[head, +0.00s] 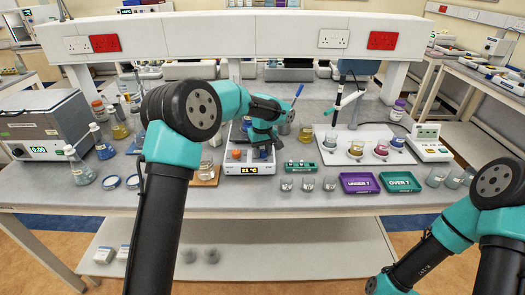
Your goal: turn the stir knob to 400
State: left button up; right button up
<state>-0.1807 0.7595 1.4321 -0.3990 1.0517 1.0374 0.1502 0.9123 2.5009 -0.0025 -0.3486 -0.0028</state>
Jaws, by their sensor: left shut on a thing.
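The hotplate stirrer (249,168) stands near the middle of the bench, with a lit display reading about 21 °C on its front. An orange knob (236,154) shows at the left of its front. My left gripper (264,153) reaches down over the right part of the stirrer's front and is shut on the stir knob there. The gripper covers that knob, so its pointer and setting cannot be read. My right arm is at the lower right; its gripper is not in view.
A small green-fronted box (301,167) stands just right of the stirrer, with several small beakers in front. A purple tray (360,183) and a green tray (400,182) lie farther right. Flasks and a grey oven-like unit (46,125) stand at left.

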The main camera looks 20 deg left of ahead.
pick_arm(q)
jog(key=m, duration=0.5)
jog(key=shift+m, duration=0.3)
jog(key=m, duration=0.5)
jog(key=shift+m, duration=0.3)
jog(key=m, duration=1.1)
jog(key=shift+m, duration=0.3)
jog(key=o, duration=0.9)
jog(key=shift+r, duration=0.15)
